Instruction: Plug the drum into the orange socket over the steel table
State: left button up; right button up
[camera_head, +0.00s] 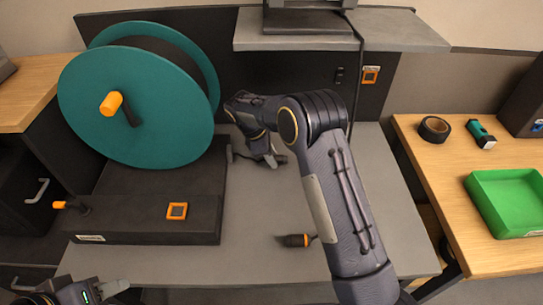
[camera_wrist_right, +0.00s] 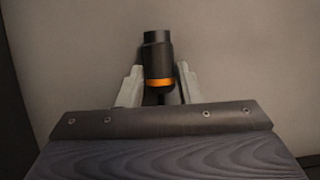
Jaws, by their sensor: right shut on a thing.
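The drum (camera_head: 128,105) is a teal cable reel with an orange crank knob, standing on a dark base at the left of the steel table (camera_head: 250,265). The orange socket (camera_head: 370,75) is on the dark back panel, below the grey shelf. My right gripper (camera_head: 276,160) is low over the table, right of the drum. In the wrist view my right gripper (camera_wrist_right: 160,88) is shut on a black plug (camera_wrist_right: 158,48) with an orange band. Its cable is mostly hidden. My left gripper (camera_head: 108,288) is at the bottom left, partly cut off; its opening is unclear.
A second orange-framed socket (camera_head: 177,211) is on the drum's base. A dark outlet (camera_head: 339,75) sits left of the orange socket. The right wooden bench holds black tape (camera_head: 434,129) and a green tray (camera_head: 510,200).

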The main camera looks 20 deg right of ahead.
aim_at(278, 156)
jog(key=shift+r+p, duration=1.5)
jog(key=shift+r, duration=0.7)
